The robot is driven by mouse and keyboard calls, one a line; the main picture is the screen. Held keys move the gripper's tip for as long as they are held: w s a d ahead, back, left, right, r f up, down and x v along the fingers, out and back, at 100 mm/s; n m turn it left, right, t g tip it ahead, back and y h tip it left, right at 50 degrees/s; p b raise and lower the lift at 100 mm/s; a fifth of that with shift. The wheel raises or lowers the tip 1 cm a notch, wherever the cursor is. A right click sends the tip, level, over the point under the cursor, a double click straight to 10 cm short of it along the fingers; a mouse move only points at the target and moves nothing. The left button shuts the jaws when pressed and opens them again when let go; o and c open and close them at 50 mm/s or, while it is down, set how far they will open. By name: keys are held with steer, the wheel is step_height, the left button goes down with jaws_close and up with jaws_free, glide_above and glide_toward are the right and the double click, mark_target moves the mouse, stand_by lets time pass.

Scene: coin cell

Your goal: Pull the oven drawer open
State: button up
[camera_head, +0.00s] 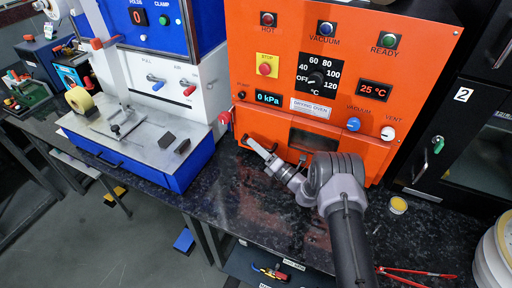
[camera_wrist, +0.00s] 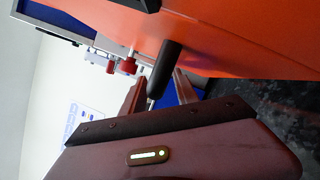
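The orange drying oven (camera_head: 258,104) stands on the dark bench, with a dark window (camera_head: 313,140) low in its front. Its front also fills the upper right of the wrist view (camera_wrist: 245,40). My gripper (camera_head: 262,150) is at the lower left of the oven front. In the wrist view, a black bar-shaped handle (camera_wrist: 166,66) lies between my two fingers (camera_wrist: 160,90). Gaps show on both sides of it, so the fingers look open around the handle. In the head view my gripper and wrist hide part of the lower front. No drawer gap is visible.
A blue and white machine with a metal plate (camera_head: 150,148) stands to the left. A black cabinet (camera_head: 450,135) is to the right. A small yellow-topped tin (camera_head: 398,204) and red-handled tongs (camera_head: 415,272) lie on the bench to the right of my arm.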

jaws_close()
stand_by(1.3)
